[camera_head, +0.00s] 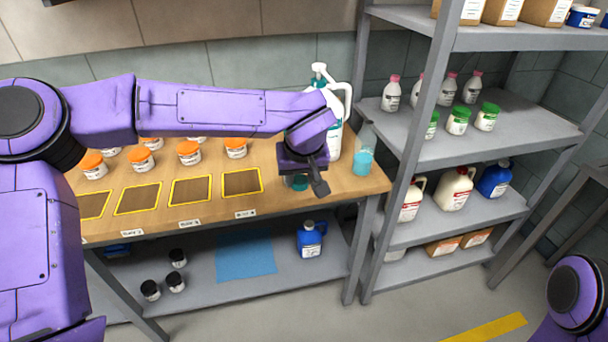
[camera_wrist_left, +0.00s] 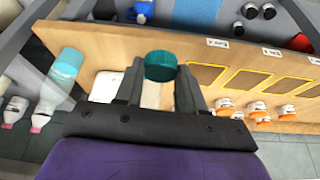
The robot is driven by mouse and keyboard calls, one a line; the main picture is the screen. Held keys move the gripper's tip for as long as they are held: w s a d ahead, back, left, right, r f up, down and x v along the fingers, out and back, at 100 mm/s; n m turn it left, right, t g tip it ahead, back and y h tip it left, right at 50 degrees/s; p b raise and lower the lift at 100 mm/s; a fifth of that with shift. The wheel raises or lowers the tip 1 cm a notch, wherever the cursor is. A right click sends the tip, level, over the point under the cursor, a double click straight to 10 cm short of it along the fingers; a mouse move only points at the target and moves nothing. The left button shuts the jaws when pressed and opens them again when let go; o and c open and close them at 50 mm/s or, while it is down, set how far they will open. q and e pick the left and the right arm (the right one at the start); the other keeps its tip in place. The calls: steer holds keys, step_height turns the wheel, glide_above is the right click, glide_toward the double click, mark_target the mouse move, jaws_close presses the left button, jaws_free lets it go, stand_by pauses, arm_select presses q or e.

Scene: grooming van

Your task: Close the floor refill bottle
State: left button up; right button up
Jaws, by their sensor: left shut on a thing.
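My left gripper (camera_head: 305,182) is over the right end of the wooden bench, pointing down. In the left wrist view its fingers (camera_wrist_left: 160,80) are shut on a round teal cap (camera_wrist_left: 160,66). The cap shows partly beneath the gripper in the head view (camera_head: 298,183). A clear bottle with teal liquid (camera_head: 362,162) stands on the bench just right of the gripper, apart from it. It also shows in the left wrist view (camera_wrist_left: 66,68). Its top looks uncapped, and no label is readable. My right gripper is out of view.
A white pump jug (camera_head: 337,100) stands behind my gripper. Orange-lidded jars (camera_head: 189,152) and yellow-framed pads (camera_head: 190,191) lie to the left. A blue jug (camera_head: 310,240) stands on the lower shelf. A grey rack (camera_head: 460,205) with bottles rises close on the right.

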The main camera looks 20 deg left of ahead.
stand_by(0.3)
arm_select(q)
steer(key=s+f+m+h, duration=0.2)
steer(key=s+f+m, duration=0.3)
steer(key=f, duration=0.6)
steer(key=shift+s+a+f+m, duration=0.3)
steer(key=shift+s+a+m, duration=0.05)
steer(key=shift+m, duration=0.15)
